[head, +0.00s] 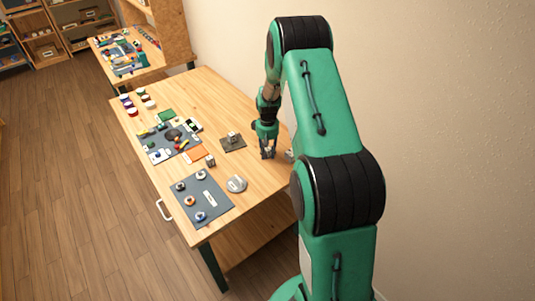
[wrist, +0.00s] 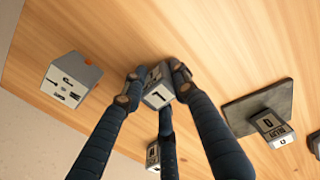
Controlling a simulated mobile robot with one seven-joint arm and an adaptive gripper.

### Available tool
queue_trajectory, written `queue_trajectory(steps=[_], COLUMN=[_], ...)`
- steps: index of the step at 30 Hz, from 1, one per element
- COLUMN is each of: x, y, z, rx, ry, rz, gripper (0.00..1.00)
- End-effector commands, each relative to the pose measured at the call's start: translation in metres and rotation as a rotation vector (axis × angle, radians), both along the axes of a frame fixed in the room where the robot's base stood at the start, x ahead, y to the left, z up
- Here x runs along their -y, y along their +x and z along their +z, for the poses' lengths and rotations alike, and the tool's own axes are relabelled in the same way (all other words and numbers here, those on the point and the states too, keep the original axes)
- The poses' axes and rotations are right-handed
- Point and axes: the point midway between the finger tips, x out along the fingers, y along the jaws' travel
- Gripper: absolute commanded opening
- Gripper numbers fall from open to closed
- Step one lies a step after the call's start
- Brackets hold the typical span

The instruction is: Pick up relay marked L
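My gripper (head: 267,153) is down near the tabletop by the wall side of the near table. In the wrist view its fingers (wrist: 157,78) stand around a small grey relay block (wrist: 158,96) with a white label, with the fingertips close against its sides. The mark on that label looks like a 1 or an L; I cannot tell which. I cannot see whether the fingers press on the block, and it appears to be at table level. Another relay block (wrist: 67,88) with a white marked face stands to the left in the wrist view, apart from the fingers.
Another labelled block (wrist: 153,156) shows behind a finger.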

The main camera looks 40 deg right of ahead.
Motion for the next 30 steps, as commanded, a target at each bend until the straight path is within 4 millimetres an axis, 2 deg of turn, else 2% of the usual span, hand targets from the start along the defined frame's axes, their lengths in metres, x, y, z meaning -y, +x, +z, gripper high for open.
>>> queue_trajectory(steps=[11, 17, 21, 30], x=[0.0, 0.0, 0.0, -0.023], y=[0.0, 0.001, 0.001, -0.045], z=[0.004, 0.019, 0.039, 0.043], rx=[0.001, 0.002, 0.002, 0.0], ry=[0.0, -0.001, -0.001, 0.0], rz=[0.0, 0.0, 0.0, 0.0], gripper=[0.0, 0.0, 0.0, 0.0])
